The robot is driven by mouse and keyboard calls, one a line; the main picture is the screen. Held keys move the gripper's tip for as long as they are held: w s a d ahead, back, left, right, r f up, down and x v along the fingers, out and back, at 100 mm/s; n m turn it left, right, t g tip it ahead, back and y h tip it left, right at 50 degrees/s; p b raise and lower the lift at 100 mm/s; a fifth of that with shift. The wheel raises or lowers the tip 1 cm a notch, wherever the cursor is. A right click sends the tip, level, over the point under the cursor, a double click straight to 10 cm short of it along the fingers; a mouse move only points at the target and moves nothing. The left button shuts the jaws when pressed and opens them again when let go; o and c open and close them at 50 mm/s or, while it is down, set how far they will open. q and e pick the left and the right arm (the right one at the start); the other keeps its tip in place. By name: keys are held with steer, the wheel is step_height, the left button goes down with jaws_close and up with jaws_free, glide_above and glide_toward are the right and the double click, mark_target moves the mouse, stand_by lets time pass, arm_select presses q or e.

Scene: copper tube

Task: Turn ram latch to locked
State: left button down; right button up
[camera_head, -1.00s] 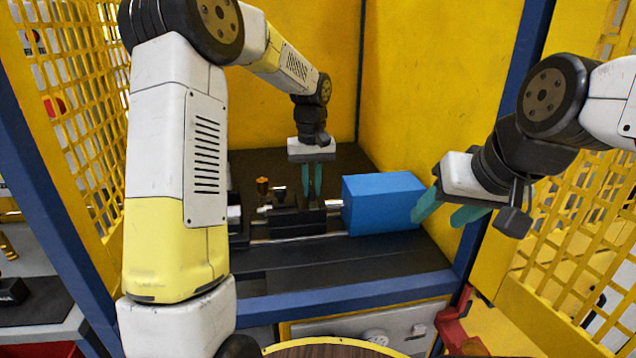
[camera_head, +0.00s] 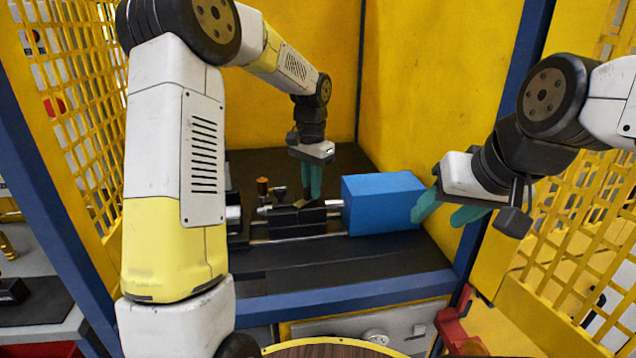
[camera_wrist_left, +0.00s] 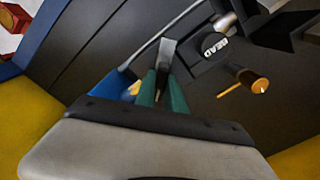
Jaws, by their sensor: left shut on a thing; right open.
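My left gripper (camera_head: 308,196) reaches down to the black carriage of the machine (camera_head: 290,222). Its teal fingers are close together. In the left wrist view the fingertips (camera_wrist_left: 163,76) are shut on a small grey lever (camera_wrist_left: 167,50), which I take to be the ram latch. In the head view the fingers largely hide this lever, and I cannot read its locked or unlocked position. My right gripper (camera_head: 447,210) is open and empty beside the right end of the blue block (camera_head: 380,203).
A brass knob (camera_head: 262,186) stands left of the left gripper; it also shows in the left wrist view (camera_wrist_left: 252,80). A black round part marked BEAD (camera_wrist_left: 212,48) is near the fingertips. Yellow walls (camera_head: 410,100) and a blue front rail (camera_head: 345,295) enclose the machine.

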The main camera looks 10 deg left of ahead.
arm_select(q)
steer(key=m, duration=0.3)
steer(key=shift+m, duration=0.3)
steer(key=shift+r+m, duration=0.1)
steer(key=shift+m, duration=1.8)
steer(key=c, duration=1.4)
jaws_free()
step_height(320, 180, up, 7)
steer(key=shift+f, duration=0.15)
steer(key=shift+r, duration=0.5)
steer(key=shift+r, duration=0.1)
